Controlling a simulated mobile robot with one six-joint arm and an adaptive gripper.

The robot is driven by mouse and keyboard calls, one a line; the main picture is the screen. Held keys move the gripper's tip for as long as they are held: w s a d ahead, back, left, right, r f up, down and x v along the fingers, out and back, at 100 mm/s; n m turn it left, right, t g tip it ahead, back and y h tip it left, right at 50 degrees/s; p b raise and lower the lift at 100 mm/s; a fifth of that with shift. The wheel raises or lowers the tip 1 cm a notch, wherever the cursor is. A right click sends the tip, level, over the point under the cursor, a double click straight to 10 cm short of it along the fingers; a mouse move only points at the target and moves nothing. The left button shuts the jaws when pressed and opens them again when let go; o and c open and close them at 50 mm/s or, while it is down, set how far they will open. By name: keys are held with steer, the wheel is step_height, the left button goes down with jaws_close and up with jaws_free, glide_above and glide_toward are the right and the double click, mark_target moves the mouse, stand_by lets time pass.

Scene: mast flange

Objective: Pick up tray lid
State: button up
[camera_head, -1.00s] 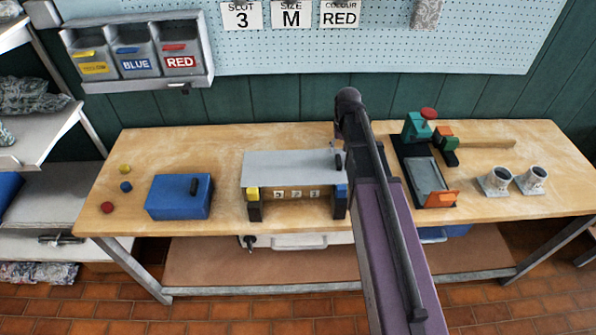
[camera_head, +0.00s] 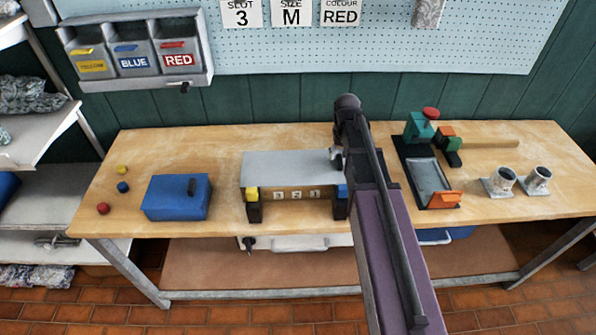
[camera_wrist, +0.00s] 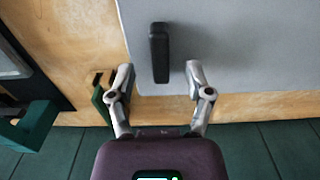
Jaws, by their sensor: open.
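The grey tray lid (camera_head: 280,167) is a flat plate lying on top of a low stand with numbered slots. In the wrist view the lid (camera_wrist: 240,50) fills the upper right, and its upright black handle (camera_wrist: 159,52) stands near one edge. My gripper (camera_wrist: 159,72) is open and empty, with its two fingertips apart on either side of the handle's near end in the picture; I cannot tell their height over the lid. In the head view my gripper (camera_head: 336,158) is at the lid's right end, and my arm hides the handle.
A blue box (camera_head: 170,205) with a black handle and several small coloured balls stand on the left of the bench (camera_head: 225,220). A black fixture with a green clamp (camera_head: 418,127) stands close right of my arm, with two grey cups (camera_head: 503,180) beyond.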

steer(key=shift+f+b, duration=1.05)
steer(key=shift+f, duration=0.3)
jaws_close()
